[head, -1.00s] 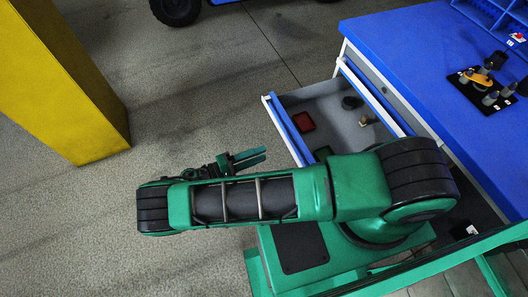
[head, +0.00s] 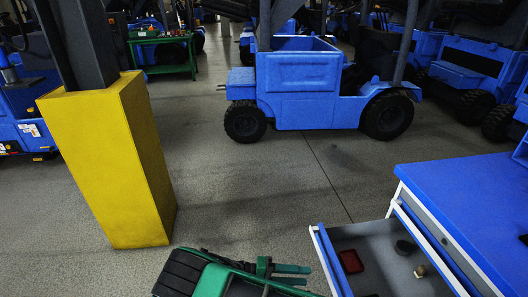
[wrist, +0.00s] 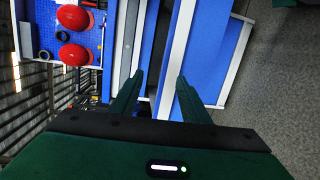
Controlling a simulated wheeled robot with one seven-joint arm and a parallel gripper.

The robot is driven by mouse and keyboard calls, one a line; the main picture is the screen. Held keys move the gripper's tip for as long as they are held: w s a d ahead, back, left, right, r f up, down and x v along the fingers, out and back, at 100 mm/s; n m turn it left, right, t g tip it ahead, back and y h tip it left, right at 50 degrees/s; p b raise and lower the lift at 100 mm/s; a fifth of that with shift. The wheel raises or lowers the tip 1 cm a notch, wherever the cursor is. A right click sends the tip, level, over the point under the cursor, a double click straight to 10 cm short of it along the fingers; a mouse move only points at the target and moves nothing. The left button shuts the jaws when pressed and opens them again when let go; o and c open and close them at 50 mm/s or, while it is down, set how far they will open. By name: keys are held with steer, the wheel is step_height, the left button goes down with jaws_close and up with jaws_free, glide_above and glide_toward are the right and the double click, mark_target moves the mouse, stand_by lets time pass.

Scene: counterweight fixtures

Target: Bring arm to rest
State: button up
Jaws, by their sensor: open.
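My gripper (head: 304,275) is at the bottom of the head view, its two green fingers apart and pointing right. It is just left of an open drawer's near corner and appears apart from it. My folded green arm (head: 195,275) is cut off by the bottom edge. In the wrist view the gripper (wrist: 160,80) also shows its fingers spread, with nothing held between them and blue-and-white drawer fronts beyond.
The open drawer (head: 375,284) holds a red tray (head: 351,261), a dark round piece (head: 405,247) and a small tan piece (head: 420,271). A blue-topped cabinet (head: 460,195) stands right. A yellow pillar base (head: 110,165) stands left; a blue truck (head: 300,88) is behind. Floor between is clear.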

steer(key=w+d+r+m+g+y, duration=0.1)
steer(key=d+r+m+g+y, duration=0.3)
steer(key=d+r, duration=0.75)
steer(key=w+d+r+g+y, duration=0.15)
steer(key=d+r+y, duration=0.55)
steer(key=r, duration=0.7)
steer(key=s+d+r+m+t+y, duration=0.1)
steer(key=s+d+r+m+y, duration=0.15)
steer(key=s+d+r, duration=0.65)
steer(key=s+d+r+t+y, duration=0.1)
steer(key=s+r+t+y, duration=0.1)
steer(key=s, duration=1.1)
steer(key=shift+s+d+r+t+y, duration=0.35)
steer(key=shift+t+y, duration=0.3)
steer(key=shift+t, duration=0.6)
steer(key=shift+m, duration=0.25)
